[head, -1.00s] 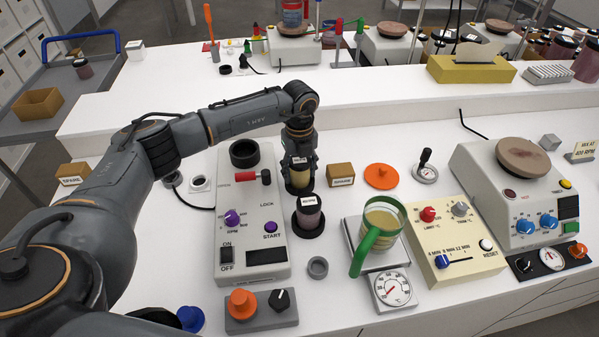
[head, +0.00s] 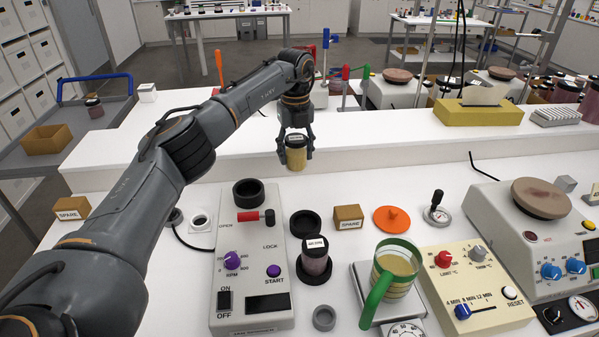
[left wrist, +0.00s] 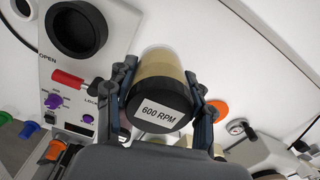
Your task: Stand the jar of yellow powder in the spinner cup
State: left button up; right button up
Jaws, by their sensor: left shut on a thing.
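The jar of yellow powder (head: 296,154) has a black lid and is held upright in my left gripper (head: 296,150), above the bench at the foot of the raised white shelf. In the left wrist view the jar (left wrist: 160,72) sits between both fingers, and its lid label reads 600 RPM. The spinner cup (head: 248,192) is a black, empty ring at the back of the white spinner (head: 252,290); it also shows in the left wrist view (left wrist: 82,30). The jar is up and to the right of the cup. The right gripper is not in view.
A red-handled lever (head: 249,216) lies just in front of the cup. An empty black ring holder (head: 305,222), a jar of dark powder (head: 316,260) in another ring, and a SPARE box (head: 348,217) stand right of the spinner. A green-handled mug (head: 393,270) is further right.

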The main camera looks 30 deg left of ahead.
pick_arm(q)
jog(key=shift+w+a+r, duration=0.45)
jog(key=shift+w+a, duration=0.05)
jog(key=shift+w, duration=0.15)
jog(key=shift+w+a+r, duration=0.4)
jog(key=shift+w+a, duration=0.2)
jog(key=shift+w, duration=0.05)
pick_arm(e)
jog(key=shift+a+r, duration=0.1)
pick_arm(q)
jog(key=shift+a, duration=0.1)
